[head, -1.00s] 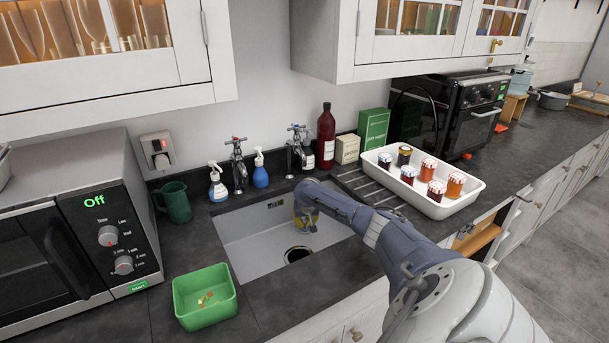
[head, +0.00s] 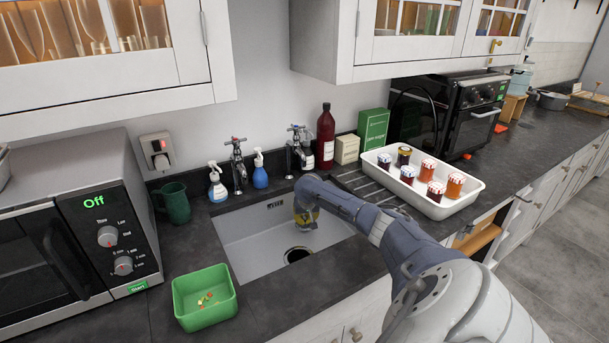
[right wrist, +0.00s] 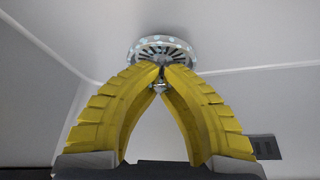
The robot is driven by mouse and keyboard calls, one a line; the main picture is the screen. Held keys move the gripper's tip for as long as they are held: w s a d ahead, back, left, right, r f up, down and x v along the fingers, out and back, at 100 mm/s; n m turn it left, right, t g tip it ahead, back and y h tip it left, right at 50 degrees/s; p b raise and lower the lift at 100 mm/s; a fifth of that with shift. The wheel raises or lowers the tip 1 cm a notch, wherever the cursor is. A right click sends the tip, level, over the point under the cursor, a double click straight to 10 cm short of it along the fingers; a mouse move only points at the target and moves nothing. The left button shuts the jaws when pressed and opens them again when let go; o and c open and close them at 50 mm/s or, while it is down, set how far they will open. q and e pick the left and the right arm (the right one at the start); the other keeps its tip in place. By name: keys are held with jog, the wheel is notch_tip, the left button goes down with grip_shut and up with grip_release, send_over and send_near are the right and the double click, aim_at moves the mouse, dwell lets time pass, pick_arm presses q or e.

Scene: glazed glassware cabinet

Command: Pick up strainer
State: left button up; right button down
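The strainer (right wrist: 162,46) is a round metal piece with a slotted middle and a pale, spotted rim. It shows in the right wrist view at the tips of my right gripper (right wrist: 163,68). The yellow fingers converge on its centre, and a small shiny knob shows between them. I see the gripper as shut on the strainer. In the head view the right gripper (head: 306,218) is inside the sink (head: 251,243), behind the open dark drain (head: 297,254) and apart from it. The strainer is hidden there. My left gripper is not in view.
Taps (head: 238,166) and soap bottles (head: 217,183) stand behind the sink. A green tub (head: 205,318) with small scraps is at front left, by the microwave (head: 82,230). A white tray (head: 451,207) of jars is to the right. Cabinets overhang the counter.

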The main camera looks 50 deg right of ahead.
aim_at(305, 217)
jog(key=r, duration=0.9)
jog(key=shift+s+r, duration=0.2)
jog(key=shift+r, duration=0.1)
jog(key=s+a, duration=0.3)
jog(key=s, duration=0.6)
jog(key=s+a, duration=0.3)
jog(key=s, duration=0.6)
jog(key=shift+a, duration=0.25)
